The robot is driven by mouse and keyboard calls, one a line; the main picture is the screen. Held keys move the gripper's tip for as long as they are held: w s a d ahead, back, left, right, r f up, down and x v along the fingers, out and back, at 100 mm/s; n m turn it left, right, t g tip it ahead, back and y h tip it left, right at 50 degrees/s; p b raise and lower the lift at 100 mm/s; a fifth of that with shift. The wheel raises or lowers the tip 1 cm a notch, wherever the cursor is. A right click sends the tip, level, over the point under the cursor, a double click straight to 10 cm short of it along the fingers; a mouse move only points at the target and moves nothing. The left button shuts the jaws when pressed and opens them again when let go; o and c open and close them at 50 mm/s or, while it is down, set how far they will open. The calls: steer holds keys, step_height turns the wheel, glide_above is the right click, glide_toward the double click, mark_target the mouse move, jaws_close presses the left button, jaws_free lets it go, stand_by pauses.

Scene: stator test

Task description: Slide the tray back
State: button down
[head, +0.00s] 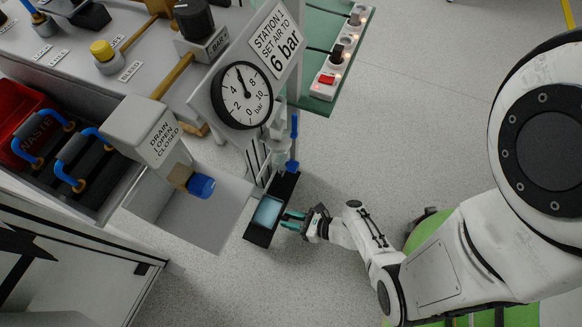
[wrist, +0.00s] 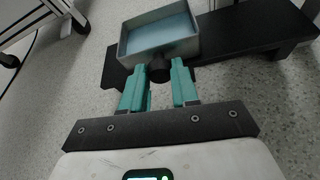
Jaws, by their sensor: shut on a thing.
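The tray (head: 267,212) is a small grey box with a pale blue inside. It sits on a black rail-like shelf (head: 259,236) below the gauge. In the wrist view the tray (wrist: 128,48) shows its near wall with a round black knob (wrist: 159,68) on it. My gripper (head: 292,219) reaches in from the right, and its teal fingers also show in the wrist view (wrist: 157,80). They are shut on the knob, one finger on each side. The fingertips' exact contact with the knob is partly hidden.
A pressure gauge (head: 242,95) and a sign (head: 275,40) are above. A power strip (head: 338,60) lies on a green panel. Open floor lies to the right.

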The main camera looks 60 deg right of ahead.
mark_target(273, 229)
steer(key=shift+s+a, duration=0.1)
steer(key=shift+a, duration=1.9)
steer(key=c, duration=0.8)
jaws_free()
steer(key=shift+c, duration=0.2)
